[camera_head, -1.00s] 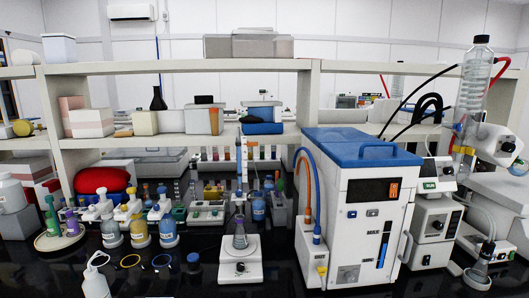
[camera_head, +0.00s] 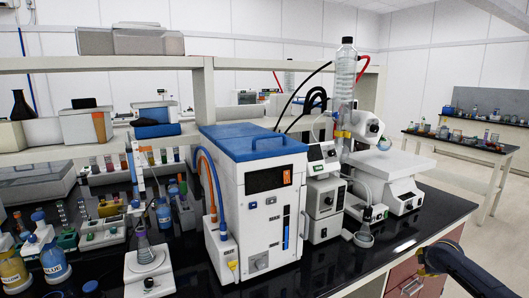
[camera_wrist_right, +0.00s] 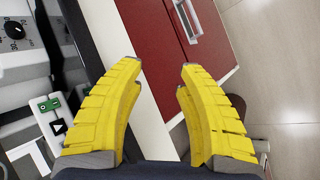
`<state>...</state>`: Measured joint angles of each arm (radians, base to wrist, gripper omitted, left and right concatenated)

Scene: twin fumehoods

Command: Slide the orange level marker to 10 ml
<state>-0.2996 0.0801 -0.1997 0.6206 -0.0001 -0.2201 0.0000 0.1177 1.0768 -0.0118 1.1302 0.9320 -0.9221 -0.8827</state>
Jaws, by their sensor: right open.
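I cannot make out the orange level marker for certain. A slim upright burette (camera_head: 133,170) stands on the left of the head view above a flask (camera_head: 144,250) on a white stirrer plate (camera_head: 150,275); its small parts are too small to read. A tall ridged clear column (camera_head: 345,80) stands near the middle, with a yellow-orange band (camera_head: 342,134) at its lower part. My right gripper (camera_wrist_right: 160,68) has two yellow fingers, spread apart and empty, above the bench's front edge near a red drawer. My left gripper is out of view.
A white machine with a blue lid (camera_head: 255,140) stands centrally on the black bench. White instruments (camera_head: 325,210) stand to its right. Dark bench top (camera_head: 430,205) is clear at the right. Red drawers (camera_wrist_right: 165,30) lie under the bench edge.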

